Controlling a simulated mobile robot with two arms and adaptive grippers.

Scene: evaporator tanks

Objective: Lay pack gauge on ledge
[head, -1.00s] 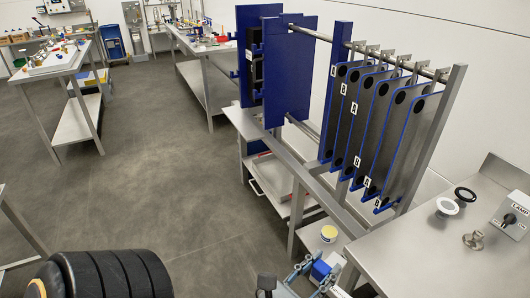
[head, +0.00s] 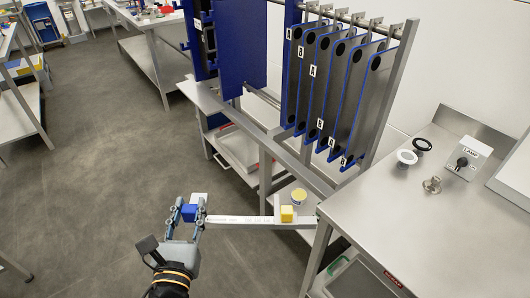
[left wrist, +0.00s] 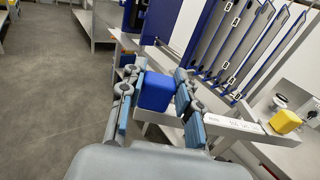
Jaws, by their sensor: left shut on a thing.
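My left gripper (head: 188,222) is shut on the blue block of the pack gauge (head: 240,220), a long pale bar with printed marks. The blue block (head: 189,213) sits between the fingers, and it shows in the left wrist view (left wrist: 157,91). The bar reaches right from the gripper to a yellow block (head: 288,214), seen in the left wrist view (left wrist: 285,121). It is held roughly level before the plate rack. A long steel rail (head: 262,142), possibly the ledge, runs along the rack's front, beyond the gauge. My right gripper is out of view.
Hanging blue-edged plates (head: 325,85) fill the rack. A yellow-topped tub (head: 299,197) stands just behind the gauge's right end. The steel bench (head: 400,230) at right bears a lamp switch box (head: 466,160) and small round parts. Open floor (head: 110,190) lies to the left.

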